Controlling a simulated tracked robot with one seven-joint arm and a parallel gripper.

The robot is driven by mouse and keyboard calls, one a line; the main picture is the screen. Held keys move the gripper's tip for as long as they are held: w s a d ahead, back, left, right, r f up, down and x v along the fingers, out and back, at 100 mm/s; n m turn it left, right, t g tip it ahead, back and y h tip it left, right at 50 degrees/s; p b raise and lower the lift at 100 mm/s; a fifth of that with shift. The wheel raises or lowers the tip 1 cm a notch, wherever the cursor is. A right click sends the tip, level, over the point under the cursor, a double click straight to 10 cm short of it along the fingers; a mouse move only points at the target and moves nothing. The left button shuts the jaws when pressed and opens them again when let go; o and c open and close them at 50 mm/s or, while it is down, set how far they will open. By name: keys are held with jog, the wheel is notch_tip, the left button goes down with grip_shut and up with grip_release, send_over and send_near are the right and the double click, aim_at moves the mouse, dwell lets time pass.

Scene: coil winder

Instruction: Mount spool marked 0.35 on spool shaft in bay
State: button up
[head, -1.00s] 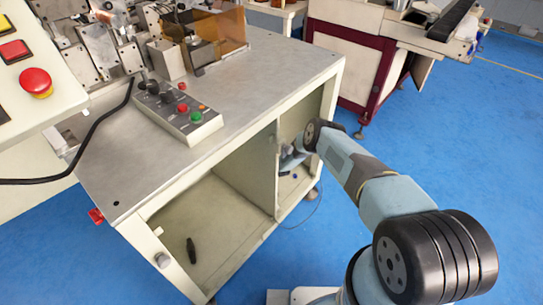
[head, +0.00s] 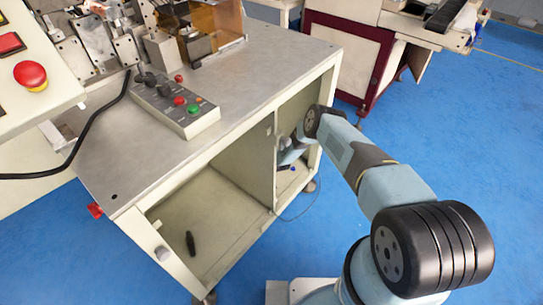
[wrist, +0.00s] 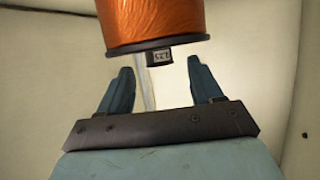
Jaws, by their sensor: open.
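A copper-coloured spool (wrist: 153,20) with a black flange shows at the top of the wrist view, cut off by the frame edge. I cannot make out the spool shaft.
The cabinet's metal top (head: 250,90) carries a button box (head: 175,105) and winder parts. Its left bay (head: 215,215) is open and holds a small black object (head: 190,243). A dark red machine stand (head: 345,55) stands behind. Blue floor lies clear on the right.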

jog(key=v, duration=1.2)
jog(key=shift+w+d+f, duration=0.1)
jog(key=shift+d, duration=0.05)
